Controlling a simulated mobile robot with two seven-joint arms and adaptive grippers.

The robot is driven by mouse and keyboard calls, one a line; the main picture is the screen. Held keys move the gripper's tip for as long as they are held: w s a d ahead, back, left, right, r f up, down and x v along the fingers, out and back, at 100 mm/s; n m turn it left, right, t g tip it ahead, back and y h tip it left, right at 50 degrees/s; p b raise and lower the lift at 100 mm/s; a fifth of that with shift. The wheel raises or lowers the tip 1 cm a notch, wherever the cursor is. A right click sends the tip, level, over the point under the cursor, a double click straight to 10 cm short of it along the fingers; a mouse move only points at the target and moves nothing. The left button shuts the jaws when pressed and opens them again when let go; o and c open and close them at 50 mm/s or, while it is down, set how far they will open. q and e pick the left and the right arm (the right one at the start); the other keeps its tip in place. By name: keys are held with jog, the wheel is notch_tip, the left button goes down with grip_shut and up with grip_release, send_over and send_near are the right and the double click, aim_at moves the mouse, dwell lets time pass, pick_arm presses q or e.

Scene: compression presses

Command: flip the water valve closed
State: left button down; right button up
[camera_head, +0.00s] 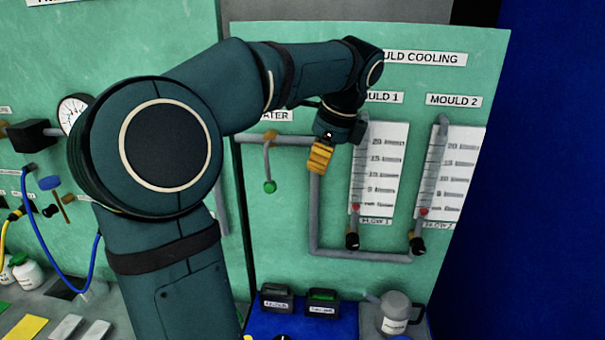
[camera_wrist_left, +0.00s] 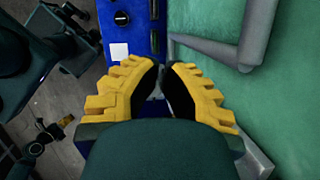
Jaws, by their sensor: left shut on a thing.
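The water valve (camera_head: 268,161) is on the grey pipe below the partly covered WATER label. Its thin lever hangs straight down and ends in a green knob. My left gripper (camera_head: 321,156) has yellow fingers and is right of the valve, in front of the pipe. It is clear of the lever in the head view. In the left wrist view its fingers (camera_wrist_left: 160,76) come together, their dark pads close at the tips. The thing between them cannot be made out. The valve is not seen in the wrist view. My right gripper is not in view.
The pipe (camera_head: 315,215) runs down and along to two flow gauges (camera_head: 380,165) (camera_head: 447,170) with black knobs. Below are a blue bench (camera_head: 262,325) with dark boxes and a grey jug (camera_head: 396,312). My left arm covers much of the left panel.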

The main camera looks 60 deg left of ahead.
pick_arm(q)
jog(key=shift+w+d+r, duration=0.35)
jog(key=shift+d+r, duration=0.3)
jog(key=shift+r, duration=0.15)
jog(key=shift+d, duration=0.1)
